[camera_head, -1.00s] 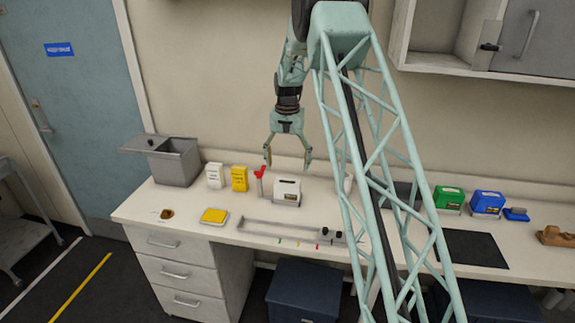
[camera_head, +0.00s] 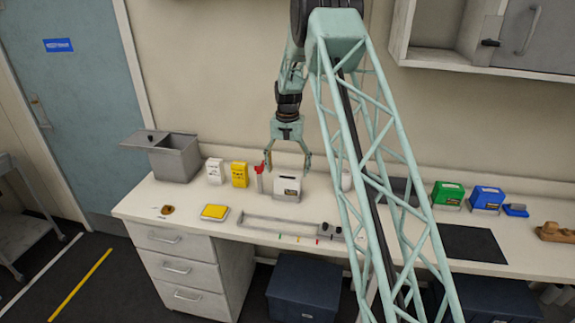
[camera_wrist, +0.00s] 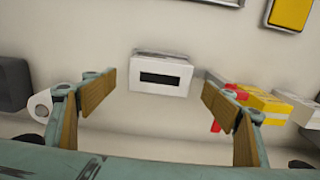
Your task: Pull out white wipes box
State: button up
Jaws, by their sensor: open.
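The white wipes box (camera_head: 287,189), a white box with a dark slot, stands on the bench near the wall. It also shows in the wrist view (camera_wrist: 163,65), centred between and beyond the fingers. My gripper (camera_head: 288,166) is open and empty, just above the box in the head view, with one finger to either side. In the wrist view, my gripper (camera_wrist: 158,94) has its wood-coloured finger pads spread wider than the box. I see no contact with the box.
A red item (camera_head: 259,172) stands close left of the box, with a yellow box (camera_head: 239,175) and another white box (camera_head: 215,171) beyond. A white roll (camera_head: 347,182) is to the right. A long metal tray (camera_head: 262,224) lies in front.

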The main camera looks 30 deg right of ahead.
aim_at(288, 178)
jog(key=shift+f, duration=4.6)
jog(key=c, duration=0.9)
jog(key=shift+c, duration=0.2)
jog(key=shift+r+p, duration=0.45)
jog(key=shift+r, duration=1.5)
jog(key=shift+r+p, duration=0.3)
jog(key=shift+r, duration=0.95)
